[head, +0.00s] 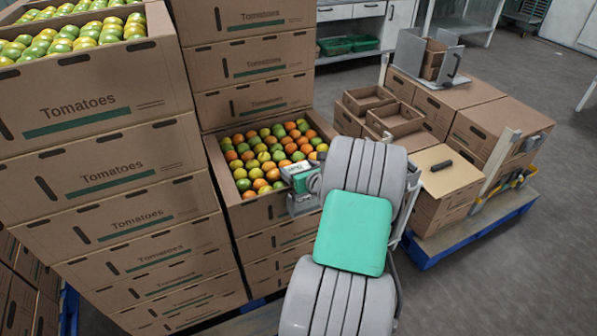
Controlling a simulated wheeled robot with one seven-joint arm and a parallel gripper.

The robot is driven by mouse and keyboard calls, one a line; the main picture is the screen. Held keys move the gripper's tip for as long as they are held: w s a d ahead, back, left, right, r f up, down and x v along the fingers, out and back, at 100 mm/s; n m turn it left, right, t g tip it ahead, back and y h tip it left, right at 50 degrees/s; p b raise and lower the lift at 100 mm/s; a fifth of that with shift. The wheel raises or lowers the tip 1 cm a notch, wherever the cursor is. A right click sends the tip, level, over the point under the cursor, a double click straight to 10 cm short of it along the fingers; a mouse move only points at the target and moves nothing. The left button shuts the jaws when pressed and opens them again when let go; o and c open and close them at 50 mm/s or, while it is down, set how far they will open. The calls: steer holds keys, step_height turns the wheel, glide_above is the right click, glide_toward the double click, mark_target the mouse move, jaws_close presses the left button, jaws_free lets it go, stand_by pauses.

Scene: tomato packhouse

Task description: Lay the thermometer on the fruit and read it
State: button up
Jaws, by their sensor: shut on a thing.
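Green, orange and red tomatoes (262,158) fill the open top carton (262,212) of the middle stack. My gripper (299,180) is at the right side of this carton, over or beside its rim. It is shut on a small white and green thing, which looks like the thermometer (296,168). Its face and any reading are too small to make out. I cannot tell whether it touches the fruit. My arm hides the carton's right front corner.
A tall stack of tomato cartons (100,183) stands close on the left, and closed cartons (247,62) rise behind the open one. On the right, a blue pallet (470,236) bears brown boxes (462,95) and small open trays. Grey floor (540,270) is clear at the lower right.

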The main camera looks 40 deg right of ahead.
steer(key=c, duration=0.9)
